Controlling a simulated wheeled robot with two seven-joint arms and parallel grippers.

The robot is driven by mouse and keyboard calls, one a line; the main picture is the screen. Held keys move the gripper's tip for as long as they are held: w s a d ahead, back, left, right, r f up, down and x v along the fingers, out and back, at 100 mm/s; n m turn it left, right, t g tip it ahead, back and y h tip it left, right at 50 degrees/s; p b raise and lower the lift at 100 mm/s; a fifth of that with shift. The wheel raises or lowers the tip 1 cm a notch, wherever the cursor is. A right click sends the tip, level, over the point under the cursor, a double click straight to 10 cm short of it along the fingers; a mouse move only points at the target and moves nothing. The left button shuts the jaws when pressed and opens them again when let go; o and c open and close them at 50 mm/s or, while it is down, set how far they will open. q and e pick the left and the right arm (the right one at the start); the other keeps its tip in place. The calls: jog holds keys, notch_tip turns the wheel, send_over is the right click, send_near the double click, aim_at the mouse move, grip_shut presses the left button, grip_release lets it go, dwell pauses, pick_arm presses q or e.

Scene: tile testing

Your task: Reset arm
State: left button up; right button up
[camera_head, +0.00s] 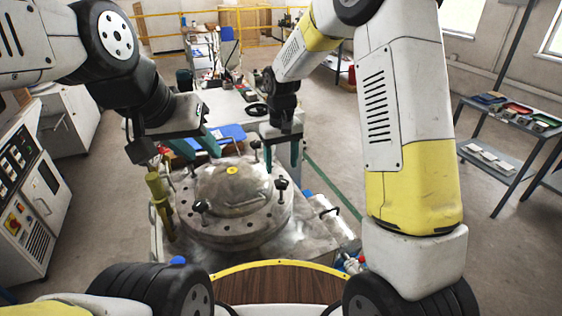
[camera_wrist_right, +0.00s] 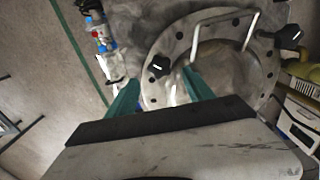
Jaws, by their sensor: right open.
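My left gripper (camera_head: 197,147) comes in from the left and hangs above the back left of a round metal vessel (camera_head: 228,228). Its teal fingers are apart with nothing seen between them. My right gripper (camera_head: 282,154) points down beside the back right of the vessel. In the right wrist view its teal fingers (camera_wrist_right: 162,90) are spread and empty, with the vessel's bolted flange (camera_wrist_right: 160,95) and wire handle (camera_wrist_right: 228,20) beyond them. I cannot tell whether the fingers touch the vessel.
The vessel has a domed lid with a yellow centre (camera_head: 232,170) and black knobs (camera_head: 281,184) around it. A control cabinet (camera_head: 40,200) stands at the left. A shelf with trays (camera_head: 515,112) is at the right. Open floor (camera_head: 500,255) lies at the lower right.

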jog(key=shift+r, duration=0.8)
jog(key=s+d+r+m+t, duration=0.1)
jog(key=s+d+r, duration=0.35)
jog(key=r, duration=0.35)
jog(key=s+d+r+m+t+y, duration=0.1)
jog(key=s+d+r, duration=0.3)
jog(key=s, duration=0.5)
jog(key=s+d+r+m+t+y, duration=0.1)
jog(key=s+d+r+t, duration=0.3)
jog(key=s, duration=0.5)
notch_tip(320, 180, up, 2)
jog(key=shift+s+d+m, duration=0.25)
jog(key=shift+d+m, duration=0.15)
jog(key=shift+d, duration=0.15)
